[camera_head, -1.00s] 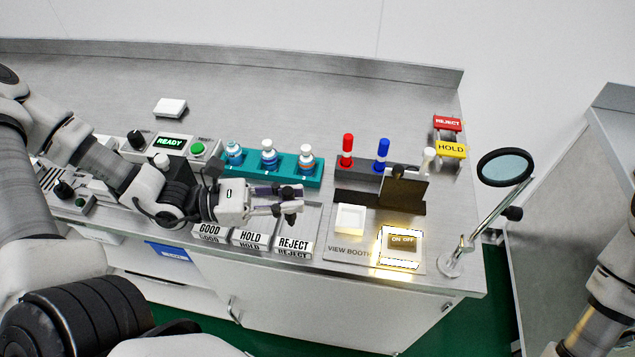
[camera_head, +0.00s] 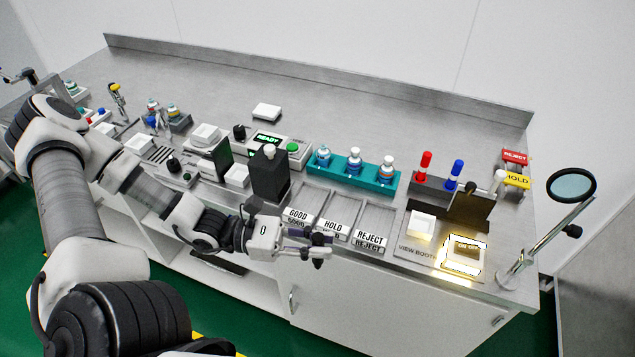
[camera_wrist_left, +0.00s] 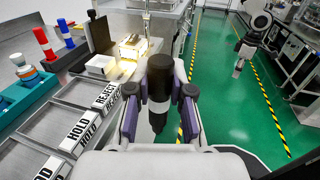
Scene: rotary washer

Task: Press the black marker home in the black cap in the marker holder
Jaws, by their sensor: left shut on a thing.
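My left gripper (camera_head: 318,246) is shut on the black marker (camera_wrist_left: 158,82), which stands roughly upright between the fingers in the left wrist view. In the head view the gripper is in front of the HOLD and REJECT trays, well left of the marker holder. The dark marker holder (camera_head: 432,184) stands at the back right with a red marker (camera_head: 425,163) and a blue marker (camera_head: 456,172) upright in it. I cannot make out the black cap; a dark board stands partly before the holder. An arm end at the wrist view's right (camera_wrist_left: 239,67) may be my right gripper; its jaws are too small to judge.
A teal rack (camera_head: 352,174) holds several vials left of the holder. A magnifier (camera_head: 571,186) stands at the right corner. A tall dark block (camera_head: 268,176) stands behind my left wrist.

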